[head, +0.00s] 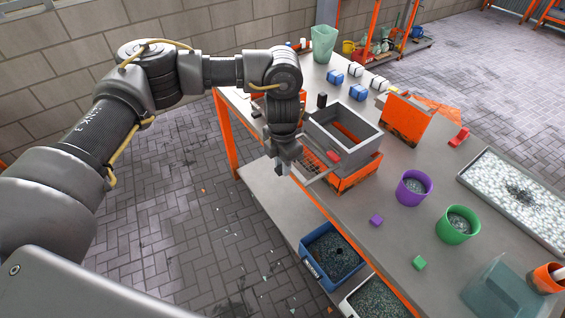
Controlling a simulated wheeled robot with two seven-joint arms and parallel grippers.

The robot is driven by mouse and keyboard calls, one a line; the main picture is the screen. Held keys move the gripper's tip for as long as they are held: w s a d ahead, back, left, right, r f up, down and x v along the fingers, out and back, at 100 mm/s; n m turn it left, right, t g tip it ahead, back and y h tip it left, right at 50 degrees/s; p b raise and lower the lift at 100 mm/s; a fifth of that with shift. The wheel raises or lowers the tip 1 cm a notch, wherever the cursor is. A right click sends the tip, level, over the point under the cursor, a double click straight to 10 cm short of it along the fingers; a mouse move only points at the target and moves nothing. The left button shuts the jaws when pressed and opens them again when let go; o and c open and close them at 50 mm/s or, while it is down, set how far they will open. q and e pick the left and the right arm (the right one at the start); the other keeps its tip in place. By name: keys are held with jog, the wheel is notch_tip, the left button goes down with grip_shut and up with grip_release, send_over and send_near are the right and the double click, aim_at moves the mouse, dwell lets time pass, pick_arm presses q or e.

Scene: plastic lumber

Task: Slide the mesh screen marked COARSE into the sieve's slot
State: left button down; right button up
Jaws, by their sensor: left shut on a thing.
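The sieve (371,139) is a grey open-topped box on an orange base, standing near the table's left edge. A framed mesh screen (312,162) with dark holes is at the sieve's near-left side. My left gripper (289,169) points down beside the sieve and is shut on the screen's outer end. The screen's far end meets the sieve's side near a red piece (333,157); I cannot tell how far in it reaches. No COARSE marking is readable. My right gripper is not in view.
An orange holder (405,119) stands behind the sieve with orange mesh beside it. A purple cup (403,194), a green cup (446,235) and a flake-filled tray (485,172) are to the right. Bins (318,268) sit below the table. The table between sieve and purple cup is mostly clear.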

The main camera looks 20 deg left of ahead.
aim_at(313, 153)
pick_arm(q)
jog(key=shift+w+d+b, duration=0.9)
jog(key=shift+w+d, duration=0.45)
jog(key=shift+w, duration=0.25)
jog(key=shift+w+d+b, duration=0.85)
jog(key=shift+w+d, duration=0.45)
jog(key=shift+w, duration=0.3)
jog(key=shift+w+d+b, duration=0.4)
jog(key=shift+w+d, duration=0.45)
jog(key=shift+w, duration=0.2)
dwell(0.3)
jog(key=shift+w+d+f, duration=0.15)
jog(key=shift+w+d, duration=0.4)
dwell(0.3)
jog(key=shift+s+a+f+p, duration=0.15)
jog(key=shift+s+a+p, duration=0.5)
jog(key=shift+s, duration=0.15)
jog(key=shift+s+a+r+p, duration=0.2)
jog(key=shift+s+a+p, duration=1.2)
jog(key=shift+s+a, duration=0.35)
jog(key=shift+s+a+p, duration=0.6)
jog(key=shift+s+a, duration=0.1)
jog(key=shift+s, duration=0.3)
jog(key=shift+s+a+p, duration=0.55)
jog(key=shift+s+a, duration=0.15)
jog(key=shift+s, duration=0.25)
